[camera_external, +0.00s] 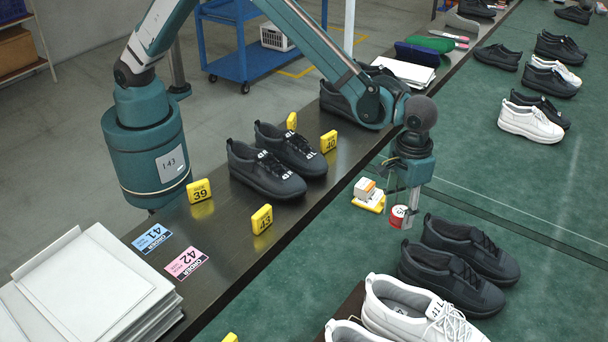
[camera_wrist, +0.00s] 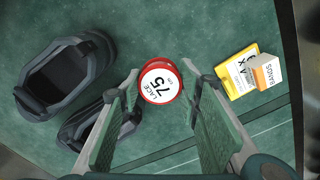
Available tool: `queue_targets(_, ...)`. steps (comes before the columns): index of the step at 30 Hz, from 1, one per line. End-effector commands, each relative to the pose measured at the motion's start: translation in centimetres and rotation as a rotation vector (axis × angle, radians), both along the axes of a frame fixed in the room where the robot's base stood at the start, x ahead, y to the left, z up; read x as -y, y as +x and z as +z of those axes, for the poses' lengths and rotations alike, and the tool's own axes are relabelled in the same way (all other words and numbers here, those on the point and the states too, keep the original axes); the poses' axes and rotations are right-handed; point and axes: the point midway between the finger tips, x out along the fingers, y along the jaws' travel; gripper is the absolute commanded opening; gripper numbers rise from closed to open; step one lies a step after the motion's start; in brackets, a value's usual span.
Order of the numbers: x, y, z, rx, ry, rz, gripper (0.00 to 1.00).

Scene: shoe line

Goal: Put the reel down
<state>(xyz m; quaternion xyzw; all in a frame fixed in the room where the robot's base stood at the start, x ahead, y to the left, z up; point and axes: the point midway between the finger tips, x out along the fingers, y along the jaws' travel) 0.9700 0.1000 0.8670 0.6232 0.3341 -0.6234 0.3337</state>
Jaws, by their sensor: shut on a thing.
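The reel (camera_external: 398,217) is a small red drum with a white label on its end. In the wrist view the reel (camera_wrist: 160,86) shows its label, reading LACE 75, between the two fingertips. My gripper (camera_external: 405,208) points down over the green surface (camera_external: 340,235), shut on the reel. In the wrist view the fingers of my gripper (camera_wrist: 162,92) stand on either side of it. Whether the reel's underside touches the green surface is hard to tell.
A dark shoe pair (camera_external: 455,262) lies close by on the green surface, with white shoes (camera_external: 415,310) in front. A yellow pack and small box (camera_external: 368,195) sit to the left. The dark bench (camera_external: 240,230) holds shoes, number blocks and cards. Bare green surface lies beyond the gripper.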

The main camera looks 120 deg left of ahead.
Motion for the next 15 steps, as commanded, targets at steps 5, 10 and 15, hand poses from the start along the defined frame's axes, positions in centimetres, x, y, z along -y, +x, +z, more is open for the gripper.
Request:
queue_targets(5, 0.0, 0.0, -2.7, 0.0, 0.0, 0.0, 0.22)
queue_targets(10, 0.0, 0.0, -3.9, 0.0, 0.0, 0.0, 0.22)
queue_targets(15, 0.0, 0.0, -4.0, 0.0, 0.0, 0.0, 0.22)
